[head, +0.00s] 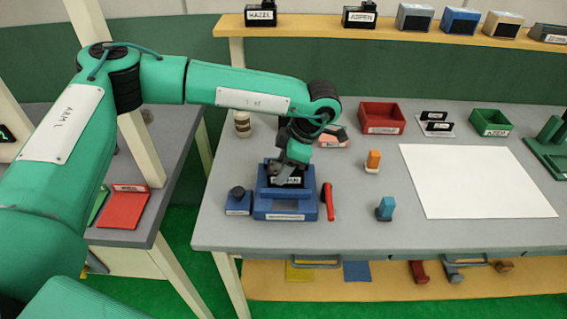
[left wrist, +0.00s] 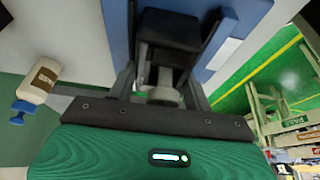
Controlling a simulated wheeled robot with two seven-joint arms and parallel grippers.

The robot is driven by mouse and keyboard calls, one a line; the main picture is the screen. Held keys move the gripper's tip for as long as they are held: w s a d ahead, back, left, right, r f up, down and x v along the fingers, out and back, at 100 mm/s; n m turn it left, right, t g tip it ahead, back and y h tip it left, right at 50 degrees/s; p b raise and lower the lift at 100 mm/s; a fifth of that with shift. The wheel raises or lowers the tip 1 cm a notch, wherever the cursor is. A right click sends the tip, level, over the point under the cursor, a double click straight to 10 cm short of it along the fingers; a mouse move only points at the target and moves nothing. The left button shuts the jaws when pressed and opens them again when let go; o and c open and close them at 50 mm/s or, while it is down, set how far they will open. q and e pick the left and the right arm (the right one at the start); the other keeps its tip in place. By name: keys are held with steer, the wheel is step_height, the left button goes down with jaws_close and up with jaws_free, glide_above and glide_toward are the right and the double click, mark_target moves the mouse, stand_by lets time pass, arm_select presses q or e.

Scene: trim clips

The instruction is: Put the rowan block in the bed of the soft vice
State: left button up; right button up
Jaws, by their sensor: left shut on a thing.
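The soft vice (head: 285,208) is blue and stands near the front left of the grey table, with a label on its front edge. My left gripper (head: 288,172) points down over it and is shut on the rowan block (head: 283,181), a dark block with a white label partly hidden by the fingers. The block is between the vice's blue sides, low down; I cannot tell whether it rests on the bed. In the left wrist view the dark block (left wrist: 173,30) shows beyond the fingers, with blue vice surfaces (left wrist: 115,25) beside it. My right gripper is not in view.
A blue piece with a dark knob (head: 238,200) is left of the vice, and a red handle (head: 328,202) is close to its right. A red bin (head: 382,117), a green bin (head: 490,122) and a white sheet (head: 475,180) lie farther off. Labelled blocks stand on the shelf (head: 330,31).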

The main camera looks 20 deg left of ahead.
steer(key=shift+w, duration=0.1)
arm_select(q)
steer(key=o, duration=1.1)
steer(key=shift+c, duration=0.2)
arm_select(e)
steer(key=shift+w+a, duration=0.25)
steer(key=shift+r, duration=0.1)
arm_select(q)
steer(key=shift+d+r, duration=0.15)
steer(key=shift+r, duration=0.1)
steer(key=b+v, duration=0.2)
steer(key=v, duration=0.8)
steer(key=shift+w+d+r, duration=0.1)
steer(key=shift+d+r, duration=0.05)
steer(key=shift+r, duration=0.1)
steer(key=shift+d+r, duration=0.15)
steer(key=shift+r, duration=0.35)
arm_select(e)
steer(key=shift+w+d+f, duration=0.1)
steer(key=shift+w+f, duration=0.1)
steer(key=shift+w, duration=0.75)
